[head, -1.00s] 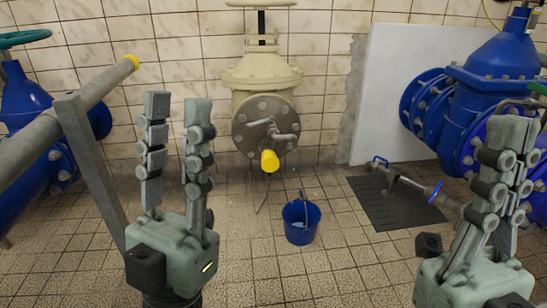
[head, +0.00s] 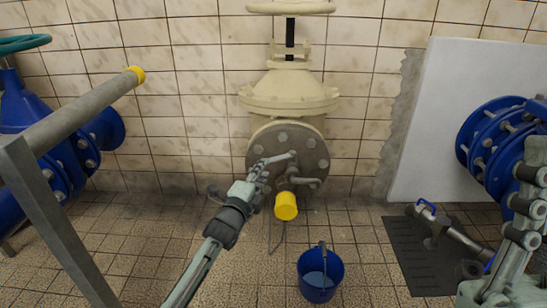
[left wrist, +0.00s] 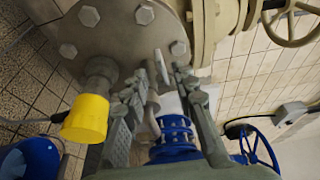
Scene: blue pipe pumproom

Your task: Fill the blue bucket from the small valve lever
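The small valve lever (head: 279,157) is on the round bolted flange (head: 262,140) of the beige valve; it also shows in the left wrist view (left wrist: 162,66). A yellow outlet (head: 286,206) sticks out below it. The blue bucket (head: 303,278) stands upright on the floor below the outlet, slightly to its right, with its handle up. A lighter patch shows inside; I cannot tell whether it is water. My left gripper (head: 264,168) is at the lever, fingers (left wrist: 160,90) apart on either side of its near end; contact is unclear. My right gripper (head: 532,180) is partly cut off, fingers apart.
A grey pipe with a yellow end (head: 75,107) and its post stand at the left. Blue valves (head: 495,140) stand at both sides. A dark floor plate (head: 415,265) with a blue-handled pipe (head: 445,232) lies right of the bucket. Floor around the bucket is clear.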

